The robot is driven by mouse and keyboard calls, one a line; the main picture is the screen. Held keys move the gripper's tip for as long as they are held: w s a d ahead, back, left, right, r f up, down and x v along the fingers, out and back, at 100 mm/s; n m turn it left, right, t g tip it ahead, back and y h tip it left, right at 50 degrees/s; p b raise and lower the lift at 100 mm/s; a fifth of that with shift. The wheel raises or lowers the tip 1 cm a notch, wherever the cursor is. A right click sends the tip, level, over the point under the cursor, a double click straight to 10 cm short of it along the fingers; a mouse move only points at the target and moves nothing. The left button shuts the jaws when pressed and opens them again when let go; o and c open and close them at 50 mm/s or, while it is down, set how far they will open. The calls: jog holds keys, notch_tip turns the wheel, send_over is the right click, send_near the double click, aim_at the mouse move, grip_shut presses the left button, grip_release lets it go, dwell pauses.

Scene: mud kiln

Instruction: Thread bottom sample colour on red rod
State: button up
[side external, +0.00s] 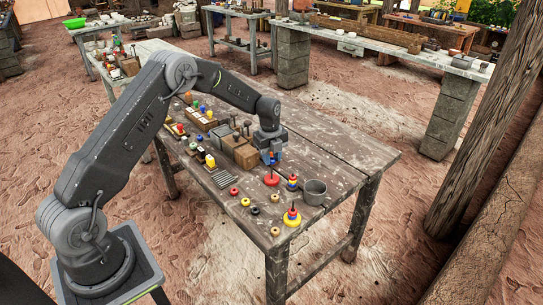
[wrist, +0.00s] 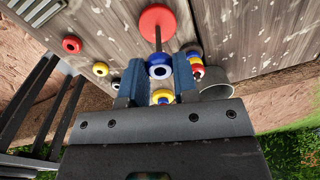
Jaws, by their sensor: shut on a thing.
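My gripper (side external: 271,160) has blue fingers and is above the red-based rod (side external: 271,180). In the wrist view my gripper (wrist: 158,76) is shut on a blue ring (wrist: 158,71) with a pale centre. The red round base (wrist: 157,20) shows beyond the ring, with its dark thin rod pointing toward the ring. I cannot tell whether the rod tip is inside the ring's hole. A stack of coloured rings (side external: 292,182) stands right of the red base, with blue, yellow and red in it. It also shows in part beside my right finger in the wrist view (wrist: 196,70).
A grey metal cup (side external: 314,191) stands right of the stack. Loose rings lie to the left, including a red one (side external: 234,191). Wooden boxes (side external: 239,150) stand behind. The table's right side is clear.

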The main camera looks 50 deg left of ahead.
jog(key=shift+f, duration=0.9)
dwell(0.8)
jog(key=o, duration=1.3)
jog(key=shift+o, duration=0.2)
jog(key=shift+r, duration=3.55)
